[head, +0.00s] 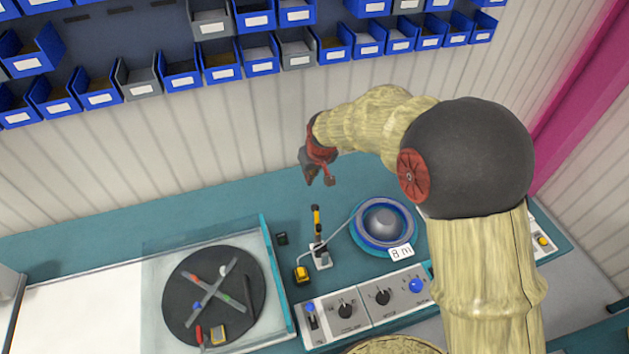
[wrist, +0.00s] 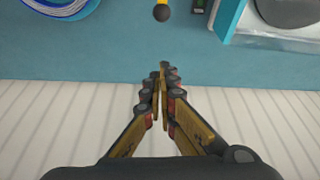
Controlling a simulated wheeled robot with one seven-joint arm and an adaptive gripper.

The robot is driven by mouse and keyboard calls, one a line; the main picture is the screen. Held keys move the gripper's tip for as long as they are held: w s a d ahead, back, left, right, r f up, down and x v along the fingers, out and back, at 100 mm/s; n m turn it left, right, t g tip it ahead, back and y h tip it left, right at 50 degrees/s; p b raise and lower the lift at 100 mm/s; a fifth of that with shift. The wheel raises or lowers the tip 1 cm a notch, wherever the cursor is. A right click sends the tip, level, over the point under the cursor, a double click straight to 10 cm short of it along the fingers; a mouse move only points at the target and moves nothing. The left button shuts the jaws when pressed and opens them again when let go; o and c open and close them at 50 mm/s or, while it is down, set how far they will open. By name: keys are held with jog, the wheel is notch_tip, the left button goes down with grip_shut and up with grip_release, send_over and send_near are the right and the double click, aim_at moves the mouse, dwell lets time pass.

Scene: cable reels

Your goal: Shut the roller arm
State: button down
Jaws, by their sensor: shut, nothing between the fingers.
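The roller arm (head: 317,222), a yellow and black lever, stands upright on a small white-and-dark base (head: 321,257) on the teal bench. Its dark round tip shows at the top edge of the wrist view (wrist: 161,12). A grey cable runs from the blue reel (head: 383,226) past this base to a yellow block (head: 302,274). My gripper (head: 319,175) is above the back of the bench, apart from the roller arm and on its wall side. In the wrist view its fingers (wrist: 163,80) are together and empty.
A clear-walled box with a dark turntable (head: 185,275) stands to the left. A control panel with knobs (head: 365,302) is in front. An "8 m" tag (head: 401,252) sits by the reel. Blue bins (head: 180,68) line the wall behind. My arm hides part of the right side.

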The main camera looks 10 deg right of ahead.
notch_tip(320, 180, down, 8)
jog(key=s, duration=0.1)
jog(key=shift+d, duration=0.15)
dwell(0.4)
jog(key=shift+s, duration=0.1)
